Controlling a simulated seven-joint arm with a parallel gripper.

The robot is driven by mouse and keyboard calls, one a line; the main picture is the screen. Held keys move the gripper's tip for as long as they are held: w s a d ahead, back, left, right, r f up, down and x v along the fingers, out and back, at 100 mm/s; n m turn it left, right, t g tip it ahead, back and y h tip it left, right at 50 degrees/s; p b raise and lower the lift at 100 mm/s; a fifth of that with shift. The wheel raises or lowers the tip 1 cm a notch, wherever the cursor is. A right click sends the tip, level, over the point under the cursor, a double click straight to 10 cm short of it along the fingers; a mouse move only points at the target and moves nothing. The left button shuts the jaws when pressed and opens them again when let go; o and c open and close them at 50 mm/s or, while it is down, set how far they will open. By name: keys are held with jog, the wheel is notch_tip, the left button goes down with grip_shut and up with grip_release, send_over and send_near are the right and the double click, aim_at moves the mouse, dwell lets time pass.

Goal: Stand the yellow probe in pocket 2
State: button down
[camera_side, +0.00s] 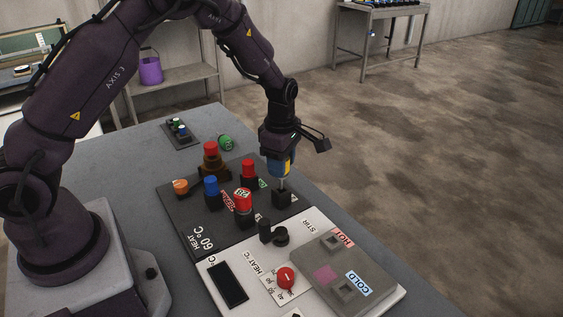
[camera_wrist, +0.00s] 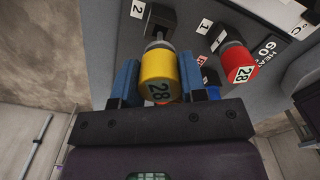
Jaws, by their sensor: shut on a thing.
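The shaft points down to a black pocket block (camera_side: 282,198) at the right edge of the dark panel. A label reading 2 stands beside this block (camera_wrist: 163,14) in the wrist view. The shaft's lower end meets the block's top; I cannot tell how deep it is in. The probe looks about upright in the side view.
Red-capped probes (camera_side: 243,198) and a blue-capped one (camera_side: 211,187) stand close by on the dark panel (camera_side: 205,238). A red knob on a brown base (camera_side: 211,150) is behind. The white stirrer unit (camera_side: 240,265) lies in front. Open floor is to the right.

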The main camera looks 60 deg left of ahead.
jog(key=shift+f, duration=0.1)
jog(key=shift+f, duration=1.8)
jog(key=c, duration=0.6)
grip_release()
jog(key=shift+r, duration=2.55)
notch_tip(320, 180, up, 13)
